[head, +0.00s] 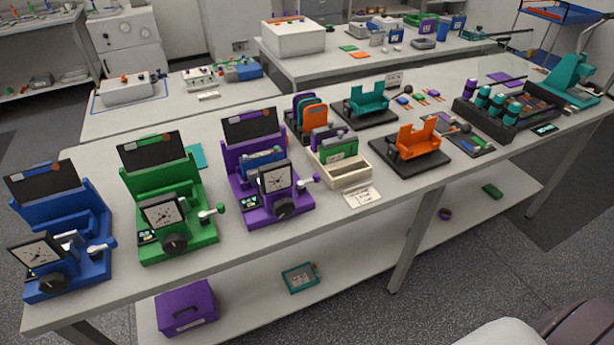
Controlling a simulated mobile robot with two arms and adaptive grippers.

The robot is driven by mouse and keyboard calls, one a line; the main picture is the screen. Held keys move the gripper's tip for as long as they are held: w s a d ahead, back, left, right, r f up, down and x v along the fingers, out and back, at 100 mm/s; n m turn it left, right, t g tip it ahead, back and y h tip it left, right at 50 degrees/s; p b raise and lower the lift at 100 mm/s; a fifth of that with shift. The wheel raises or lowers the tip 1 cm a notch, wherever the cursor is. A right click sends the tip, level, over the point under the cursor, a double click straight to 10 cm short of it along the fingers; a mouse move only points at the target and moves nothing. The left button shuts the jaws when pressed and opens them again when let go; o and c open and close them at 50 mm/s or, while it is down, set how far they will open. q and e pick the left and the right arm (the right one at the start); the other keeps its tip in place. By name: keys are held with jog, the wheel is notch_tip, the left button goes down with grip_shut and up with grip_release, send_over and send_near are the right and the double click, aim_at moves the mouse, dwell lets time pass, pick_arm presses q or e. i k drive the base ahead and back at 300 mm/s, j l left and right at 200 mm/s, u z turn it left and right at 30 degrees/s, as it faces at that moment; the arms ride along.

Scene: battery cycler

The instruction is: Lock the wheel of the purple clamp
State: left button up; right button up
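The purple clamp (245,157) stands upright on the long bench, the rightmost of three similar devices. It has a dark screen at its back and a tilted square dial (276,181) in front. A round black knob (284,208) sits below the dial. A pale crank with a purple ball end (314,179) sticks out to the right. A blue piece (262,157) sits inside the clamp behind the dial, partly hidden by it. I cannot tell whether the wheel is locked. Neither of my grippers is in view.
A green clamp (160,188) and a blue clamp (95,215) stand to the left. A cream tray (345,180) with upright plates and a label card (362,196) are close on the right. Orange (418,140) and teal (368,98) cradles stand farther right.

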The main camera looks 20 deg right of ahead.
aim_at(316, 177)
jog(key=l, duration=1.5)
jog(key=k+l+u, duration=0.15)
jog(key=l, duration=1.4)
